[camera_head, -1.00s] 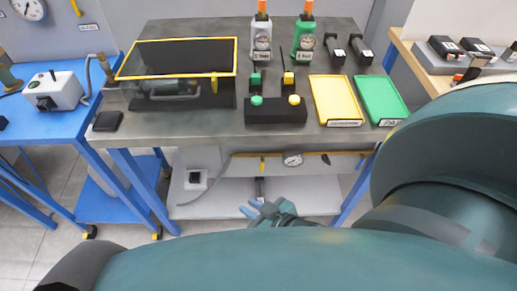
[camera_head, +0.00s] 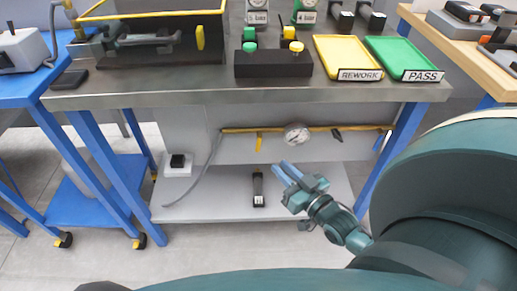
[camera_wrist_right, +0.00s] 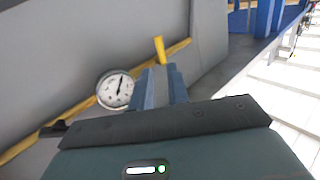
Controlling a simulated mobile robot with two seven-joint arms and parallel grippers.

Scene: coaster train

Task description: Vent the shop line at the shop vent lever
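Under the bench a yellow pipe (camera_head: 350,128) runs along the panel, with a round gauge (camera_head: 297,135) on it. A yellow lever (camera_head: 259,142) hangs from the pipe left of the gauge, and a black lever (camera_head: 337,135) sits right of it. No readable label shows which is the shop vent lever. My right gripper (camera_head: 286,171) is below and in front of the gauge, open and empty, touching neither lever. In the right wrist view, the yellow lever (camera_wrist_right: 160,48) stands just beyond the parted blue fingers (camera_wrist_right: 163,80), with the gauge (camera_wrist_right: 115,90) to their left. My left gripper is out of view.
A lower shelf (camera_head: 210,205) holds a small black labelled item (camera_head: 258,190) and a white box with a black switch (camera_head: 178,165). The bench top edge (camera_head: 200,94) overhangs the pipe. Blue legs (camera_head: 390,150) bound the space at right. Yellow and green trays stand above.

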